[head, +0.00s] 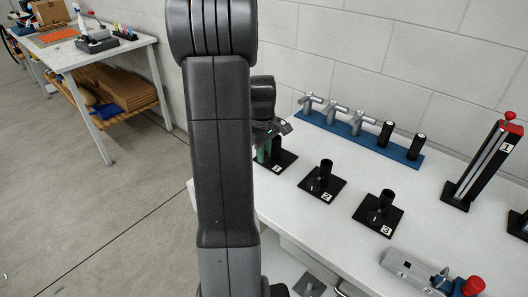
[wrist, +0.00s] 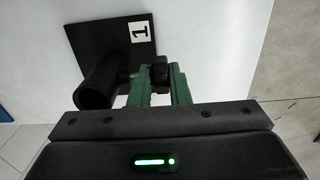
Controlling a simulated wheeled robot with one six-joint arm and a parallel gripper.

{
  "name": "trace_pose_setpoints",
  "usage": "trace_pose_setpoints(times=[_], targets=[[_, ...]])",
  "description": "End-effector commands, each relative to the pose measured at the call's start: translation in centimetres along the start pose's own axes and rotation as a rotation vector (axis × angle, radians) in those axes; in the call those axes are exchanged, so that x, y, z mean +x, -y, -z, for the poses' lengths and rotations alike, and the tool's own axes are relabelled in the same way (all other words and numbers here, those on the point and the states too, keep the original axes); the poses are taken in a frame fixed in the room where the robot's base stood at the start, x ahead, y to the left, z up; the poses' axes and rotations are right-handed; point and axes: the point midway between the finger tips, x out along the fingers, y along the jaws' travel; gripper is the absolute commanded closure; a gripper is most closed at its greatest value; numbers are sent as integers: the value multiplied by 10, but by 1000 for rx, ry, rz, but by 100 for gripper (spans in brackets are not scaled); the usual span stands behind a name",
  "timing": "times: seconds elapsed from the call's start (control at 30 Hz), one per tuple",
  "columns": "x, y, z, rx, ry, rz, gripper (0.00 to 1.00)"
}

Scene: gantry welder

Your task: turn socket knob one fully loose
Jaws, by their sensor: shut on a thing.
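Socket one is a black upright tube (wrist: 97,82) on a square black base plate (wrist: 105,38) marked "1" in the wrist view. Its round black knob (wrist: 159,72) sticks out from the side of the tube. My gripper (wrist: 158,80) has green fingers, one on each side of the knob, shut on it. In the head view the base plate of socket one (head: 285,161) shows beside my arm. My arm hides most of the tube there, and the knob cannot be seen in that view.
Sockets two (head: 323,182) and three (head: 379,213) stand to the right on the white table (head: 310,222). A blue rack (head: 365,139) with T-handled tools and black cylinders lies behind them. A tall slide stand (head: 485,165) marked "1" and a grey clamp device (head: 415,270) are farther right.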

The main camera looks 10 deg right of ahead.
Motion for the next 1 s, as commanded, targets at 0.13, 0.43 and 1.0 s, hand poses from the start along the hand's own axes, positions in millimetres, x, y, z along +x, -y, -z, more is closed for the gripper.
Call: trace_pose_setpoints(times=[0.13,0.43,1.0], targets=[[-3,1,2,-4,67,2,100],[-3,1,6,-4,311,2,100],[5,0,14,-1,826,-1,100]])
